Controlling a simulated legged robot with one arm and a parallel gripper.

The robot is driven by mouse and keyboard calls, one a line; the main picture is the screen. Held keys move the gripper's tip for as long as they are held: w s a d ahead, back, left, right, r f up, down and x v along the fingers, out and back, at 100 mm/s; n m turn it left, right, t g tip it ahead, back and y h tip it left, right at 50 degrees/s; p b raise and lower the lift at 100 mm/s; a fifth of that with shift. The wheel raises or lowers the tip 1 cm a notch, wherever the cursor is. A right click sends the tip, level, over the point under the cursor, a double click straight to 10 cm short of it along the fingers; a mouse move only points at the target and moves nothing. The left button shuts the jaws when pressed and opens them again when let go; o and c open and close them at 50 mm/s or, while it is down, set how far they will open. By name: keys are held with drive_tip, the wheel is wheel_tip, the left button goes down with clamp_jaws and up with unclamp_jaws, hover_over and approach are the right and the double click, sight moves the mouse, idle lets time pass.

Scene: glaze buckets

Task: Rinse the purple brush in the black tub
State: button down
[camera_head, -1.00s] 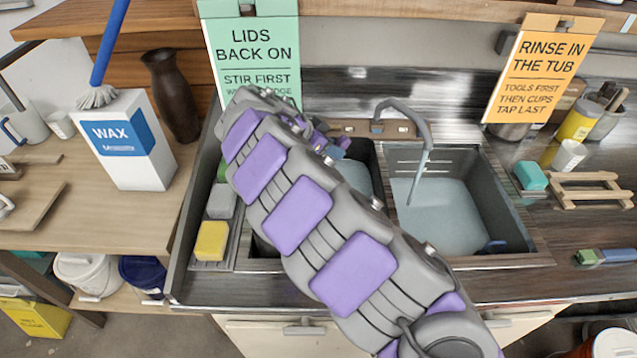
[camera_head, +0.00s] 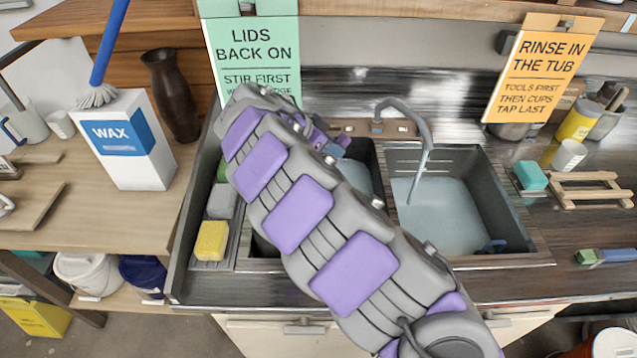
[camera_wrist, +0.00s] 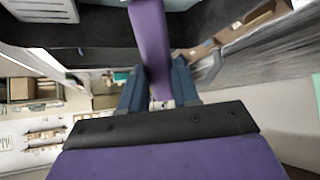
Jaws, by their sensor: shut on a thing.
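My gripper (camera_wrist: 158,92) shows in the wrist view with its two blue-grey fingers shut on the purple brush (camera_wrist: 150,35). The brush's purple handle runs up the picture away from the fingers; its bristles cannot be made out. In the head view my arm reaches over the left basin, and its far end hides most of the gripper and brush. The black tub (camera_head: 375,168) appears to be this dark left basin, with some pale water showing beside my arm. I cannot tell whether the brush touches the water.
A grey tap (camera_head: 428,150) curves over the right basin (camera_head: 505,205), which holds water. A yellow sponge (camera_head: 211,241) and grey sponge (camera_head: 222,201) lie left of the basins. A teal sponge (camera_head: 531,175) and wooden rack (camera_head: 590,203) sit right. A WAX box (camera_head: 125,150) stands far left.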

drive_tip(key=shift+r+p, duration=0.7)
drive_tip(key=shift+r, duration=2.85)
